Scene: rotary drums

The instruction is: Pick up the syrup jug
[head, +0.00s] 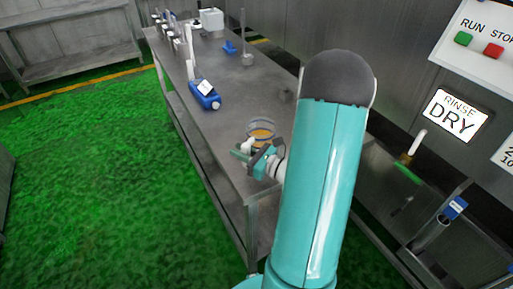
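A clear round vessel with amber contents (262,132), which looks like the syrup jug, stands upright near the front end of the metal table (222,128). My gripper (250,152) is just in front of it at table height, overlapping its lower part in the picture. A small white thing shows beside the fingers, and I cannot tell if it is part of the vessel. The fingers are too small and overlapped to show whether they are open or touching the vessel. My arm covers the table's right front part.
A blue container with a white label (205,96) sits further back on the table. Several bottles line the far left edge. A control panel (480,45) and a sink area are at right. The green floor at left is clear.

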